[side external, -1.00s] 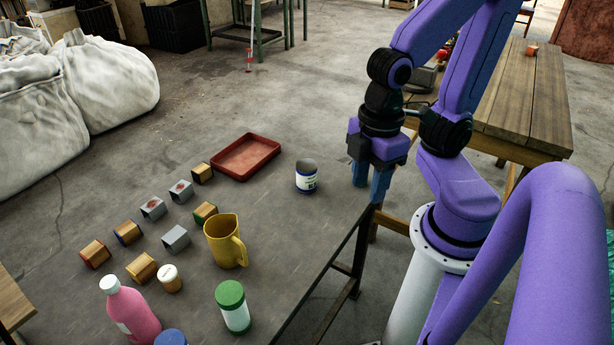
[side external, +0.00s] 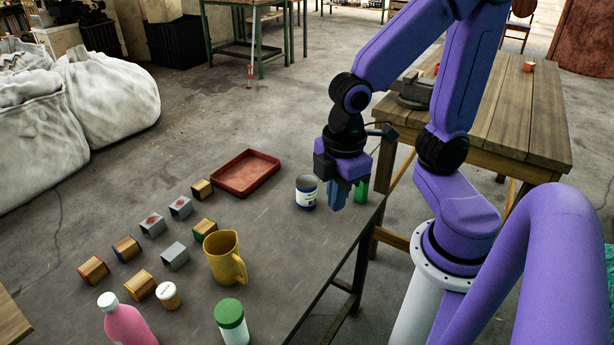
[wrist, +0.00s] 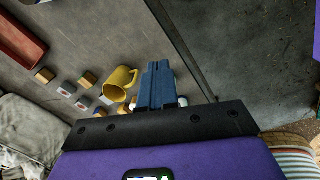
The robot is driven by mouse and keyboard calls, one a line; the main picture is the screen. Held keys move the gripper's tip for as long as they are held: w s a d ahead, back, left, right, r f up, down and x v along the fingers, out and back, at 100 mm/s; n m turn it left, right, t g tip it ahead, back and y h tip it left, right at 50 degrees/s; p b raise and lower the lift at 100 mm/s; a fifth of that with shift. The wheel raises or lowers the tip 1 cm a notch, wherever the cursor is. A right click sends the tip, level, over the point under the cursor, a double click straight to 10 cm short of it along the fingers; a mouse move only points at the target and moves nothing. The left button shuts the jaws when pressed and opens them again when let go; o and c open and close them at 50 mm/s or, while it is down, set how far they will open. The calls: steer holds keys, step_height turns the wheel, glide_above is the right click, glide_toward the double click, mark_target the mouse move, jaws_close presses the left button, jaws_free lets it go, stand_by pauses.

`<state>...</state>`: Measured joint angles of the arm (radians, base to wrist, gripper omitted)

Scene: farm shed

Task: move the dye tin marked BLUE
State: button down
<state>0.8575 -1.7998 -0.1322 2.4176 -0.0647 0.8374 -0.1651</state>
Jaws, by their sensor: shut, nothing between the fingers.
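A small round tin (side external: 306,194) with a white and dark-blue label stands upright on the grey table in the side view. Its lettering is too small to read. My gripper (side external: 337,205) is just right of it in the picture, with its blue fingers pointing down. The fingers are together with nothing between them, and they appear apart from the tin. In the wrist view the shut fingers (wrist: 158,68) also show. I cannot make out the tin there.
A green thing (side external: 361,189), partly hidden, shows right behind my gripper. A red tray (side external: 244,188) lies left of the tin. A yellow mug (side external: 222,262), a green-lidded jar (side external: 230,315), a pink bottle (side external: 127,325) and several small blocks stand nearer. The table's right edge is close.

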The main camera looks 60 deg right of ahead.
steer(key=w+d+f+n+h, duration=0.1)
steer(key=w+f, duration=0.4)
steer(key=w, duration=0.6)
steer(key=n, duration=0.4)
glide_toward(308, 178)
steer(key=shift+g+h, duration=0.3)
steer(key=shift+h, duration=0.1)
steer(key=f, duration=0.5)
steer(key=shift+w+d+f, duration=0.15)
steer(key=shift+w+f, duration=0.2)
steer(key=shift+w, duration=0.05)
steer(key=shift+d+f, duration=0.15)
steer(key=shift+d, duration=0.15)
steer(key=shift+s+a+f, duration=0.1)
steer(key=shift+s+f, duration=0.05)
steer(key=shift+f, duration=0.55)
